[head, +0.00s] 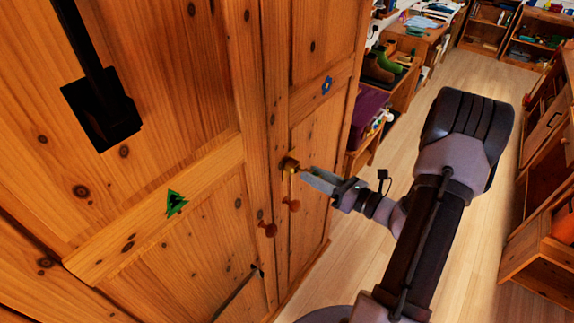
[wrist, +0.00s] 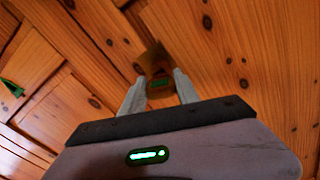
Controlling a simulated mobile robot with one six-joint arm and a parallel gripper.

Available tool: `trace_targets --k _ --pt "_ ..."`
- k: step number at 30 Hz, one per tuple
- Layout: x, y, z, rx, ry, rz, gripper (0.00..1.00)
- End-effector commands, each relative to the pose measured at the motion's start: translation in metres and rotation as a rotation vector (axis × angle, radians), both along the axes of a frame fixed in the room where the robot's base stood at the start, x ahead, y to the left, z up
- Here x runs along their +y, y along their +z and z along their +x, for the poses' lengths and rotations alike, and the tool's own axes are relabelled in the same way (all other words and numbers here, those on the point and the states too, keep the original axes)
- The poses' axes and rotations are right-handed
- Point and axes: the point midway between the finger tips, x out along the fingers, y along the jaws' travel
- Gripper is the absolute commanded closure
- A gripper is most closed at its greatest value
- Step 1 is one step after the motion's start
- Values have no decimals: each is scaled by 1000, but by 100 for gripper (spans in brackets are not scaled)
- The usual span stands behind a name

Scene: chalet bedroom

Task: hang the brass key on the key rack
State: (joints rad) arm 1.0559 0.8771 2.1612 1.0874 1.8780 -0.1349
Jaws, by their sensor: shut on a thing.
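My gripper (head: 308,178) reaches the front of a pine wardrobe (head: 205,60). In the wrist view its two fingers (wrist: 160,92) are closed around a small brass-coloured piece, which I take to be the brass key (wrist: 159,83). The piece looks partly green there and lies against a brass plate (wrist: 154,60) on the door. The brass also shows at the fingertips in the head view (head: 290,165). Its far end is hidden, so I cannot tell how deep it sits in the plate. No key rack can be made out in either view.
Desks and shelves (head: 490,25) stand behind. Open wooden floor (head: 440,115) lies to the right, bounded by a low cabinet (head: 540,200).

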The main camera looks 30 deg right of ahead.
Motion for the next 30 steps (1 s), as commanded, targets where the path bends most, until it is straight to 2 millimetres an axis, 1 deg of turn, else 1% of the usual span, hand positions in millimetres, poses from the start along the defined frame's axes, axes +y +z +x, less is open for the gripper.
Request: trace_targets --k 24,30 --pt "-22 0 -53 0 -1 -1 100" --pt "-24 0 -58 0 -1 -1 100"
